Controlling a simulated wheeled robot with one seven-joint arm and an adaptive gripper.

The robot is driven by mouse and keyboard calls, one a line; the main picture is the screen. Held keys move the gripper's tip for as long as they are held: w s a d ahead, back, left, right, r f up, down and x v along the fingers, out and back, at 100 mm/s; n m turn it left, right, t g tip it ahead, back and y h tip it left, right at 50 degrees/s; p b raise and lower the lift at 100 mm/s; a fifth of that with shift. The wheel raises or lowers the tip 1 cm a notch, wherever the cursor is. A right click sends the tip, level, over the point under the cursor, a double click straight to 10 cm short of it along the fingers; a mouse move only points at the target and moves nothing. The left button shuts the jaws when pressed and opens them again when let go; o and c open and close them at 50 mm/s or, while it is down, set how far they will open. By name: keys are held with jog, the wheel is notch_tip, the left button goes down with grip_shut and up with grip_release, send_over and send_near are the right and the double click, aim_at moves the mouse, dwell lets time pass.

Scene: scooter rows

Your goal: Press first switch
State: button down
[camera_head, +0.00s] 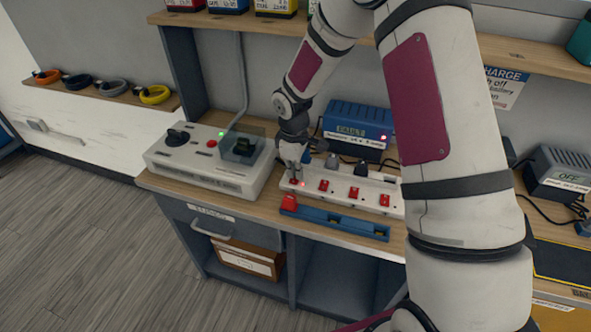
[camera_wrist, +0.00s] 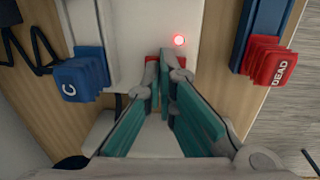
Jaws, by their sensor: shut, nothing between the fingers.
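A white power strip (camera_head: 340,192) with several red switches lies on the wooden bench. The leftmost switch (camera_head: 294,181) is partly hidden by my gripper (camera_head: 293,168), which points down at it. In the wrist view my gripper (camera_wrist: 165,70) is shut and empty, its teal finger pads close together. A bit of the red switch (camera_wrist: 153,60) shows at and behind the fingertips; I cannot tell whether they touch it. A small red light (camera_wrist: 179,40) glows on the strip beside the fingertips. Other red switches, such as the second one (camera_head: 323,185), stand to the right.
A blue rail (camera_head: 340,222) with a red block (camera_head: 289,203) lies in front of the strip. Behind are plugs and a blue charger (camera_head: 357,122) marked FAULT. A grey control box (camera_head: 205,160) stands left. A blue tag (camera_wrist: 77,78) and red DEAD tags (camera_wrist: 268,62) flank the fingers.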

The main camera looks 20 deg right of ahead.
jog(key=shift+w+d+f+g+b, duration=0.2)
jog(key=shift+w+f+g+b, duration=0.1)
jog(key=shift+f+b, duration=0.1)
jog(key=shift+s, duration=0.1)
jog(key=shift+s+a, duration=0.1)
jog(key=shift+s, duration=0.1)
jog(key=shift+s+a+f+p, duration=0.15)
jog(key=shift+s+a+p, duration=0.3)
jog(key=shift+s, duration=0.15)
jog(key=shift+a+r, duration=0.1)
jog(key=shift+r, duration=0.4)
notch_tip(320, 180, up, 14)
jog(key=w+d+p, duration=0.1)
jog(key=w, duration=0.1)
jog(key=shift+w+d, duration=0.15)
jog(key=shift+d, duration=0.2)
jog(key=shift+f, duration=0.1)
